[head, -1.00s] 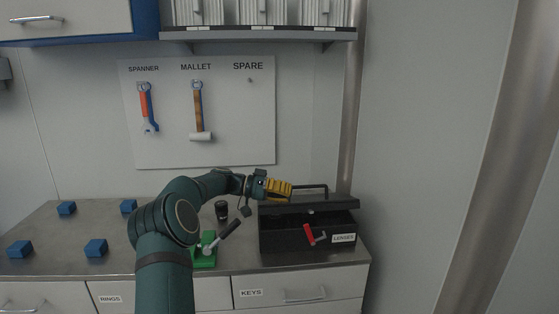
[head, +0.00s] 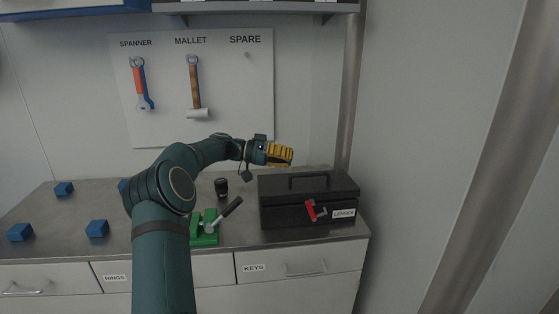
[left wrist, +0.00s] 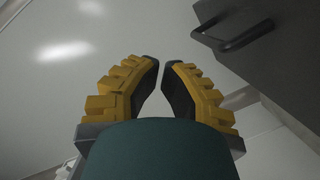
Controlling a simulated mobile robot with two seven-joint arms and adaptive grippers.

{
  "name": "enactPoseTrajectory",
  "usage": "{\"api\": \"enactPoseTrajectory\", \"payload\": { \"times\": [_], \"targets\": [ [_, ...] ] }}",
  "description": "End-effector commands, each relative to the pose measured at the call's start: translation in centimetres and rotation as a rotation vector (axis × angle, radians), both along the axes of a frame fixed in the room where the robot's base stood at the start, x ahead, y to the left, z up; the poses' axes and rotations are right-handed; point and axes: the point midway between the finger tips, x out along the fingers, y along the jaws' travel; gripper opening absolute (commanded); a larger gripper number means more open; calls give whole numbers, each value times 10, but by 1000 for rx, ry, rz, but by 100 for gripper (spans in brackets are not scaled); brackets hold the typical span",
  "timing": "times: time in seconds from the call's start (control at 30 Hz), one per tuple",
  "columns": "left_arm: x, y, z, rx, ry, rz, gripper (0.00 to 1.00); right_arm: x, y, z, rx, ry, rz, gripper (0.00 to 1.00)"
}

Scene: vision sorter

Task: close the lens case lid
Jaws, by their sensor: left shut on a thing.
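The black lens case (head: 285,216), labelled LENSES, stands at the right end of the bench. Its lid (head: 335,184) lies down on the box, with no clear gap at the front. The red latch (head: 311,211) on its front is tilted. My left gripper (head: 290,155), with yellow fingers, is above the back left part of the lid, apart from it. In the left wrist view, the fingertips (left wrist: 161,63) are close together with a narrow gap, and I cannot make out anything between them. The dark lid (left wrist: 285,60) and its handle (left wrist: 235,38) show at upper right there.
A green fixture (head: 204,236) with a dark-handled lever and a black cylinder (head: 221,187) stand left of the case. Several blue blocks (head: 97,228) lie on the left of the bench. A tool board (head: 240,110) hangs behind, and a metal post (head: 351,100) rises behind the case.

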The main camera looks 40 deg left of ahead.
Motion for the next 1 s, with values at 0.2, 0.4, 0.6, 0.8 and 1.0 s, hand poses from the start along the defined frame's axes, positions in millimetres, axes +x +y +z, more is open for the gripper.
{"api": "enactPoseTrajectory", "payload": {
  "times": [0.2,0.4,0.6,0.8,1.0],
  "targets": [
    [-30,30,14,1,2,4,0,-1,0,8,0,3,1,100],
    [-54,54,22,0,1,2,0,-2,0,13,1,6,1,100],
    [-66,65,25,0,1,1,0,-3,0,15,1,7,2,100],
    [-68,67,26,0,1,-1,0,-3,0,15,1,8,2,100],
    [-68,67,26,0,1,-1,0,-3,1,15,2,8,2,100]
  ]
}}
